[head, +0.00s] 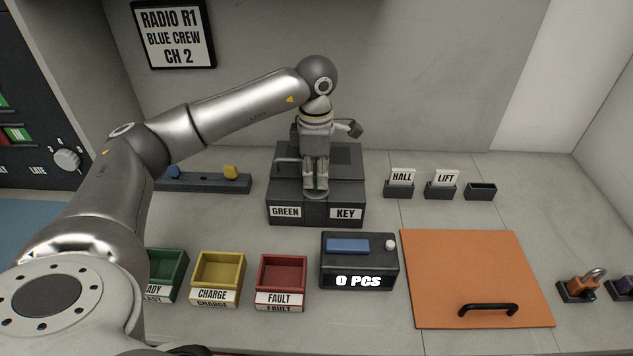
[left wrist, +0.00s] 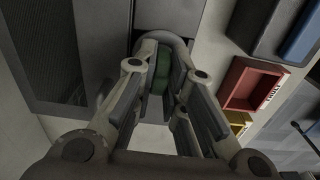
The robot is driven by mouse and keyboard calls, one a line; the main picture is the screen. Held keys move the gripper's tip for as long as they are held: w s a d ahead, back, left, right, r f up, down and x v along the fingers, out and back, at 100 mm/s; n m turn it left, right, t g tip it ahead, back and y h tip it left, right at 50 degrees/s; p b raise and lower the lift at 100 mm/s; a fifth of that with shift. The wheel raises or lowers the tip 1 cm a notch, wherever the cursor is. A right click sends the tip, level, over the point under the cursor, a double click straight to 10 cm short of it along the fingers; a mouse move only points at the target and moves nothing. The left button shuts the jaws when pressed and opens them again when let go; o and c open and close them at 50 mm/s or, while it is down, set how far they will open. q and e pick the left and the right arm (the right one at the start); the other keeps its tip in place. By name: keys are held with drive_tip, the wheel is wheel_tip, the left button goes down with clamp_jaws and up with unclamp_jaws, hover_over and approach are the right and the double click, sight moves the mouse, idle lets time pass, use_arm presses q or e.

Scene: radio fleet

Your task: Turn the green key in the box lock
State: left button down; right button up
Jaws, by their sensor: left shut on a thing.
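The dark grey box (head: 346,205) stands in the middle of the counter in the head view, with labels reading GREEN and KEY on its front. My left gripper (head: 316,188) reaches down over the box from above. In the left wrist view the left gripper (left wrist: 163,72) is shut on a green piece, the green key (left wrist: 161,76), between its fingers. The lock, and how far the key sits in it, are hidden by the gripper. My right gripper is not in view.
A yellow tray (head: 218,278), a red tray (head: 282,284) and a green tray (head: 169,273) stand in front. A counter device (head: 359,280) reads 0 PCS. An orange panel (head: 470,275) with a black handle lies right. Card holders (head: 441,190) stand behind it.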

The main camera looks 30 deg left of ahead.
use_arm(q)
drive_tip(key=shift+n, duration=2)
drive_tip(key=c, duration=1.4)
unclamp_jaws()
drive_tip(key=shift+r, duration=0.1)
wheel_tip(320, 180, up, 12)
drive_tip(key=shift+f, duration=0.1)
